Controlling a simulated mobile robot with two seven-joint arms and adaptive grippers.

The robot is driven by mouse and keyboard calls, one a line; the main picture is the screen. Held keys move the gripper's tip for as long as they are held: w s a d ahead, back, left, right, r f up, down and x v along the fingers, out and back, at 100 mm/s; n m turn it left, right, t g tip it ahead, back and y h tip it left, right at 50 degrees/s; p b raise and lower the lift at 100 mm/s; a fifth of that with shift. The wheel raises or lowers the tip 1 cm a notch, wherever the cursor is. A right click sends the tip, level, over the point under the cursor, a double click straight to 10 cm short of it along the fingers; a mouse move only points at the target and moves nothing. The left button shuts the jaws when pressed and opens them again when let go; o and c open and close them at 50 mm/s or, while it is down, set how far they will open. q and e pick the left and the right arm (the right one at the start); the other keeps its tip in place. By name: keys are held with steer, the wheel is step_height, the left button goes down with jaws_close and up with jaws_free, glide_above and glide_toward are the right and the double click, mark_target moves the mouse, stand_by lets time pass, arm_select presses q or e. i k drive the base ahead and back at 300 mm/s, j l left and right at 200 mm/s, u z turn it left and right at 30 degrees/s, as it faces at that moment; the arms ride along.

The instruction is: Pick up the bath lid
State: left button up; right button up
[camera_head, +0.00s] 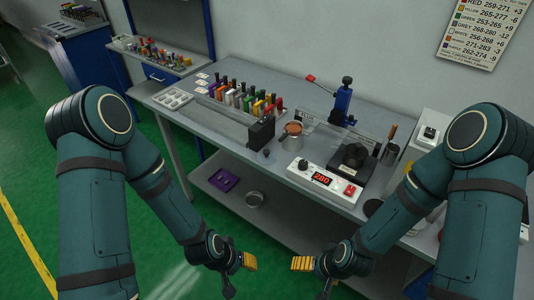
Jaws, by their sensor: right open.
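A dark lid-like piece with a raised top (353,156) sits on the black bath unit at the right of the bench; I take it for the bath lid, though its dark shape is hard to make out. My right gripper (312,277) is open and empty, low in front of the bench, below and left of the bath. My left gripper (239,275) looks open and empty, farther left at about the same height. Neither gripper touches anything.
A white controller (325,180) with a red display stands just in front of the bath. A copper-topped pot (292,134), a blue press (342,104) and a rack of coloured-handled tools (243,98) stand on the bench (225,128). A purple tray (224,180) lies on the lower shelf.

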mark_target(265, 157)
steer(key=j+z, duration=0.1)
steer(key=z, duration=0.3)
steer(key=j+z, duration=0.1)
steer(key=z, duration=0.3)
steer(key=j+z, duration=0.15)
steer(key=z, duration=0.3)
steer(key=j+z, duration=0.35)
steer(key=k+j+z, duration=0.1)
steer(key=j+z, duration=0.25)
steer(key=j, duration=0.15)
